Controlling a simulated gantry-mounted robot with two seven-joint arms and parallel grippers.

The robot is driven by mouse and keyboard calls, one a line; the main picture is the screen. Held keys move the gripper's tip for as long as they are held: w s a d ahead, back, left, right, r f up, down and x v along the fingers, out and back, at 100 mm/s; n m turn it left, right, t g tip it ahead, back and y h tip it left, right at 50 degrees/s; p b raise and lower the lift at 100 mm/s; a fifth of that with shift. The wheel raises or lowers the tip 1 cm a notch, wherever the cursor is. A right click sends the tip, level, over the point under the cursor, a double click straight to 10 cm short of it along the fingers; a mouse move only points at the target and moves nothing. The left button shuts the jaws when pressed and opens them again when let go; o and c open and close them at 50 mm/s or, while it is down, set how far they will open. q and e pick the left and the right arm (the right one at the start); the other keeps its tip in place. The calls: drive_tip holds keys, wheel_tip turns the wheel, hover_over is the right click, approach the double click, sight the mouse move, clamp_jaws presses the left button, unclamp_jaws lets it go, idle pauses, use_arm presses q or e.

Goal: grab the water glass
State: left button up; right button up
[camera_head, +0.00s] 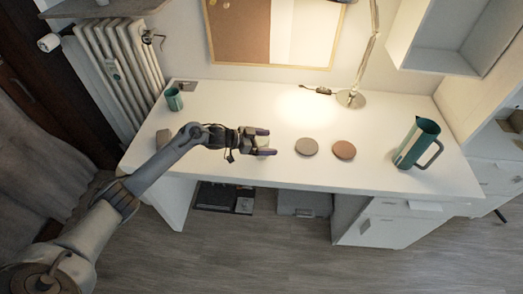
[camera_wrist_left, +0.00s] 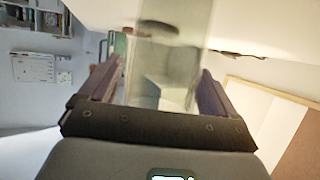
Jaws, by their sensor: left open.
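A clear water glass (camera_wrist_left: 165,75) stands between the fingers of my left gripper (camera_wrist_left: 160,88) in the left wrist view. It is see-through, and its edges are faint. In the head view my left gripper (camera_head: 264,142) is low over the white desk, left of the coasters. Its fingers are apart, with a pale patch between them; the glass is hard to make out there. I cannot tell whether either finger touches the glass. My right gripper is not in view.
On the desk (camera_head: 240,103) are a grey coaster (camera_head: 307,147), a brown coaster (camera_head: 344,150), a teal pitcher (camera_head: 408,148) at right and a teal cup (camera_head: 174,100) at back left. A lamp base (camera_head: 351,99) stands at the back. The desk between lamp and gripper is clear.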

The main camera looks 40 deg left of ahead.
use_arm(q)
drive_tip(key=c, duration=1.1)
drive_tip(key=shift+c, duration=0.4)
drive_tip(key=shift+r, duration=0.15)
